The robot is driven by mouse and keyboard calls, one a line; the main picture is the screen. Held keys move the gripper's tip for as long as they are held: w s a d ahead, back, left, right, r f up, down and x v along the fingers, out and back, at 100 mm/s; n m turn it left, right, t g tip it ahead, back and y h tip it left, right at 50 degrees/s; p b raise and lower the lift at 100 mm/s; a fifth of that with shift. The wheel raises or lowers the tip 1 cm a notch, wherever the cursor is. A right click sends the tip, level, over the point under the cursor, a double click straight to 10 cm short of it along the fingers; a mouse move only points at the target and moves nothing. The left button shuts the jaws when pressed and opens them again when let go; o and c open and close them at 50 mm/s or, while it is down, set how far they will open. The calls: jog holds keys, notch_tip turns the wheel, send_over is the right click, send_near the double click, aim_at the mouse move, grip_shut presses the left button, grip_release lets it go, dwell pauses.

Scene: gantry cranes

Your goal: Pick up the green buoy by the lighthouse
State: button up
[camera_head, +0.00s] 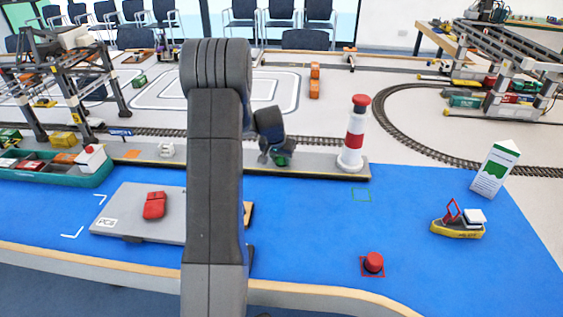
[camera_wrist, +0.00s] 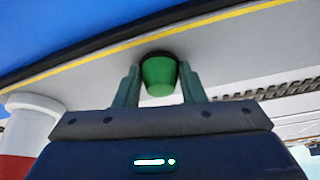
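The green buoy (camera_wrist: 159,76) is a small tapered cylinder on the grey quay, between my gripper's two fingers in the wrist view. My gripper (camera_wrist: 160,84) has a finger close on each side of it; I cannot tell whether they press on it. In the head view my gripper (camera_head: 277,158) points down at the quay, left of the lighthouse, and largely hides the green buoy (camera_head: 281,161). The lighthouse (camera_head: 354,135) stands upright, white with red bands and a red top. Its white base (camera_wrist: 33,118) shows at the left of the wrist view.
The quay (camera_head: 320,168) borders blue water with a yellow boat (camera_head: 458,229), a red buoy (camera_head: 373,262) and a white-green sign (camera_head: 495,168). A grey platform (camera_head: 135,215) carries a red piece (camera_head: 154,205). Railway track (camera_head: 310,143) runs behind the quay. Gantry cranes stand left and right.

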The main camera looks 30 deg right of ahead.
jog(key=c, duration=0.4)
